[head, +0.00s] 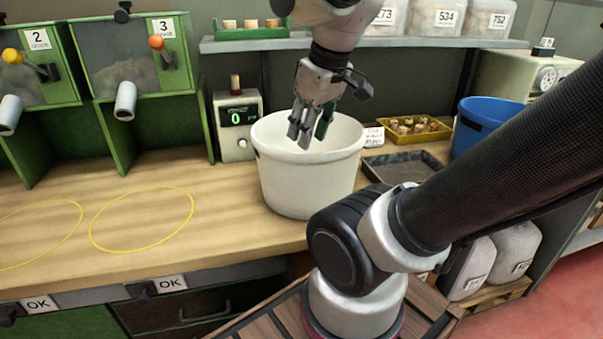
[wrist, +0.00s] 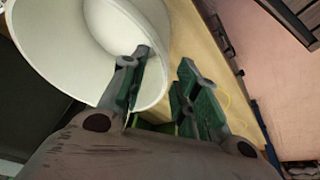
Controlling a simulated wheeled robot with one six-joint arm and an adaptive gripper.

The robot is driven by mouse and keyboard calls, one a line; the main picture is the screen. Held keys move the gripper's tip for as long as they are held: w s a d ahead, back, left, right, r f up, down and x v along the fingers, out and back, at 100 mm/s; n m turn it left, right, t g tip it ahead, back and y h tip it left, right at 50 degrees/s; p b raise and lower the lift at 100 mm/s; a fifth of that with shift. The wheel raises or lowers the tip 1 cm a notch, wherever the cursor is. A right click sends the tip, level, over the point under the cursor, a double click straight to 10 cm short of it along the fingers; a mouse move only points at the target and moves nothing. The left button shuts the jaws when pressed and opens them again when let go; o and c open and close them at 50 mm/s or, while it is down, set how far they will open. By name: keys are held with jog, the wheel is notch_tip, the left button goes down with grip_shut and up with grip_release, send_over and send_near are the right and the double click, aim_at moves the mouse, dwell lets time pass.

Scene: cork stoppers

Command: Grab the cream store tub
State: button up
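The cream store tub (head: 305,185) is a round, open, bucket-like container standing upright on the wooden bench. My gripper (head: 312,130) points down over its mouth, with its fingers seen against the tub's inner wall. In the wrist view the tub (wrist: 70,45) fills the upper left and looks empty where its inside shows. There my gripper (wrist: 164,62) is open, with green-padded fingers spread apart. One finger overlaps the tub's inside and the other lies outside the rim, over the bench. The rim runs between them; I see no clear contact.
Two yellow rings (head: 141,219) mark clear bench left of the tub. A scale (head: 238,125) stands behind it at left. A dark tray (head: 402,166), a yellow tray of corks (head: 437,133) and a blue bucket (head: 478,125) are at right. A shelf (head: 257,45) runs above.

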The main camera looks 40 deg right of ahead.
aim_at(256, 130)
jog(key=w+f+n+g, duration=0.1)
jog(key=w+n, duration=0.5)
jog(key=n, duration=0.2)
jog(key=w+a+f+n+g, duration=0.1)
jog(key=w+n, duration=0.5)
jog(key=n, duration=0.2)
jog(key=w+f+n+g, duration=0.1)
jog(key=w+n+g, duration=0.1)
jog(key=w+n, duration=0.4)
jog(key=shift+w+a+f+n+h, duration=0.15)
jog(key=shift+n, duration=0.6)
jog(key=shift+w+a+f+n+h, duration=0.1)
jog(key=shift+f+n+h, duration=0.05)
jog(key=shift+n, duration=0.6)
jog(key=shift+w+f+n, duration=0.2)
jog(key=shift+w+n, duration=0.1)
jog(key=shift+n, duration=0.1)
jog(key=shift+w+f+g, duration=0.15)
jog(key=shift+f+g, duration=0.15)
jog(key=f, duration=0.7)
jog(key=shift+s+f, duration=0.25)
jog(key=shift+d, duration=0.1)
jog(key=shift+c, duration=0.3)
grip_shut()
